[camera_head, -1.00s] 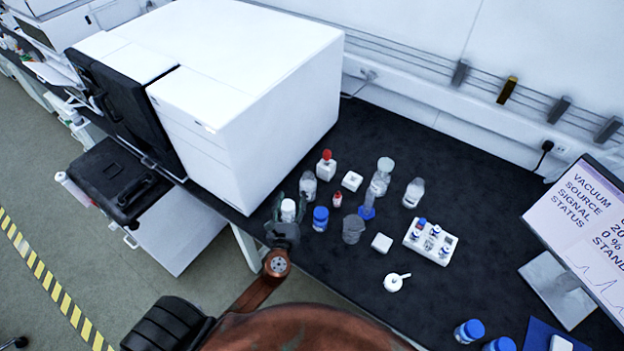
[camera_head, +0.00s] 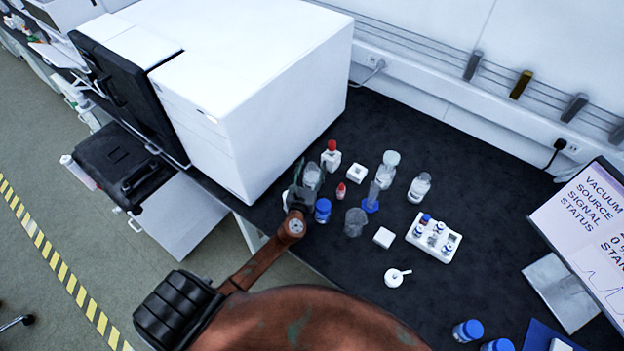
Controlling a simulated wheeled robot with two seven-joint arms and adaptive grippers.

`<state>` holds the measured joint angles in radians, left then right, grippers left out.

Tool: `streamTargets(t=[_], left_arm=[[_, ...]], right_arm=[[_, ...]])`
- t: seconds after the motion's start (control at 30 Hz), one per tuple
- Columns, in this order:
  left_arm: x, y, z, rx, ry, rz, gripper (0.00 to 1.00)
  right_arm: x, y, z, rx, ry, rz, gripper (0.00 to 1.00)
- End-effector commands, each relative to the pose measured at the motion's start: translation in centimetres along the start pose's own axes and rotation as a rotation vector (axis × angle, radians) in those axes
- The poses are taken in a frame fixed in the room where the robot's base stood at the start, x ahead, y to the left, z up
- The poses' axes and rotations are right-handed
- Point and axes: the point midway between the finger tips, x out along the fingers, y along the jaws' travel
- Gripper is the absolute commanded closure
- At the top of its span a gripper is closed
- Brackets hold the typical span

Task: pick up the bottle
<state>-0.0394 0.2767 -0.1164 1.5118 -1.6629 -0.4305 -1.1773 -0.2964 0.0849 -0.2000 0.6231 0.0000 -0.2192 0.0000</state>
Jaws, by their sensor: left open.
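Several bottles stand on the dark bench. A clear bottle (camera_head: 312,175) stands right beside my left gripper (camera_head: 296,184), on its far side. A blue-capped bottle (camera_head: 322,211) stands just right of the gripper. A white bottle is largely hidden behind the gripper. My left gripper is open, low over the bench edge; I cannot tell whether its fingers touch or surround a bottle. A red-capped white bottle (camera_head: 331,156) stands farther back, and a clear bottle (camera_head: 419,187) stands to the right. My right gripper is not in view.
A large white instrument (camera_head: 290,110) stands close behind and left of the bottles. A monitor (camera_head: 590,220) stands at far right. The bench's back right is clear.

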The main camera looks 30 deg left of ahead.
Motion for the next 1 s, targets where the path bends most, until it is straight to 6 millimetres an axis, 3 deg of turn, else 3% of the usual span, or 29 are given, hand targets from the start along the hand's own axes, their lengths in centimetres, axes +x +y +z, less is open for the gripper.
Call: streamTargets(t=[0.17,0.87,1.0], left_arm=[[0.02,-0.10,0.03,-0.001,0.000,-0.001,0.51],[0.01,-0.15,0.05,-0.001,-0.001,-0.002,0.99],[0.01,-0.15,0.05,-0.001,-0.001,-0.002,1.00]], right_arm=[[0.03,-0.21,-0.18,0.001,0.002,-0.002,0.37],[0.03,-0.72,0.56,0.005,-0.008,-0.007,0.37],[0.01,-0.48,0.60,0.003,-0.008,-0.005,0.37]])
